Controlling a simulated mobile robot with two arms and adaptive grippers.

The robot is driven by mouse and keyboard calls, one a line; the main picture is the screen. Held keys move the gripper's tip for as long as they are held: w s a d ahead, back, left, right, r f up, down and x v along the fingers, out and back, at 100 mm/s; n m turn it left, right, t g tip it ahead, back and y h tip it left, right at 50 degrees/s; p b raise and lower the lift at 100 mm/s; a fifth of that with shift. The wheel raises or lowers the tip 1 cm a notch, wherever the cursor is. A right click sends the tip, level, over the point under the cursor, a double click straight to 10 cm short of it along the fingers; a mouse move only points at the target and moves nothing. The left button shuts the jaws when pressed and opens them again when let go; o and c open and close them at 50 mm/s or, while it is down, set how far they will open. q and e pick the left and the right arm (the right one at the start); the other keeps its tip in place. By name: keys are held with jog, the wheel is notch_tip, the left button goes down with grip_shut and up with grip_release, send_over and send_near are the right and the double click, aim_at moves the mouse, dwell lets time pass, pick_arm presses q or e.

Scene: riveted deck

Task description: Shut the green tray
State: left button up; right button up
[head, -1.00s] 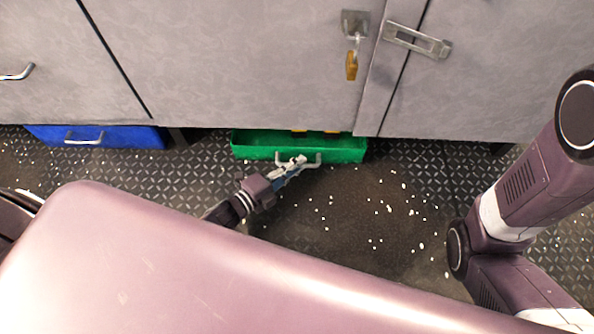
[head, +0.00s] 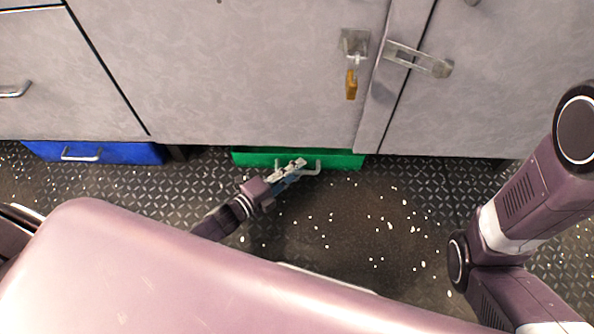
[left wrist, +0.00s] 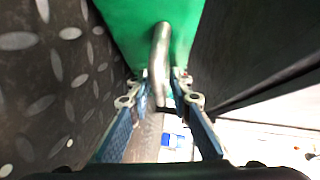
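The green tray (head: 340,160) is a low drawer under the grey cabinet, and only a narrow strip of it shows in the head view. Its inside is hidden under the cabinet's lower edge. A pale metal handle (head: 312,169) is on its front. My left gripper (head: 294,168) is at the left part of this handle. In the left wrist view the handle (left wrist: 160,55) runs between the two fingers (left wrist: 160,88), which close in on both its sides against the green front (left wrist: 125,30). My right gripper is out of view.
A blue drawer (head: 120,153) with its own handle is under the cabinet at the left. Above are grey cabinet doors (head: 250,75) with a brass padlock (head: 351,84) and a metal latch (head: 420,59). The dark riveted floor (head: 400,210) with white flecks is clear.

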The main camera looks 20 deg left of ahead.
pick_arm(q)
jog(key=shift+o, duration=0.4)
jog(key=shift+s+d, duration=0.1)
jog(key=shift+d, duration=0.05)
jog(key=shift+s, duration=0.25)
jog(key=v, duration=1.1)
jog(key=shift+s+a+r, duration=0.1)
jog(key=shift+s+a, duration=0.05)
jog(key=shift+a, duration=0.15)
jog(key=shift+s, duration=0.1)
